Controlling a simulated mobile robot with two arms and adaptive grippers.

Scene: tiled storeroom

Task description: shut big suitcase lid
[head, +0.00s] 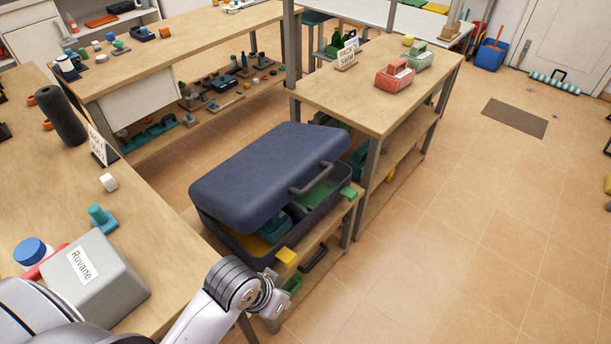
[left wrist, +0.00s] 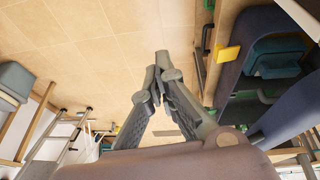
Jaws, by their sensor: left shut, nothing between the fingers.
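The big suitcase (head: 320,213) is dark blue and rests on a low wooden shelf unit. Its lid (head: 265,165) is partly open, tilted, with a grey handle (head: 318,175) on its front edge. Green, teal and yellow contents show in the gap. A yellow tab (head: 286,256) and a green tab (head: 349,193) stick out at the front. My left gripper (left wrist: 157,78) is shut and empty, over the floor beside the suitcase front. In the left wrist view the open suitcase (left wrist: 230,75) is at the right. My right gripper is not in view.
A table (head: 150,250) at the left holds a grey box (head: 95,280) labelled Ruvane, close to my left arm.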

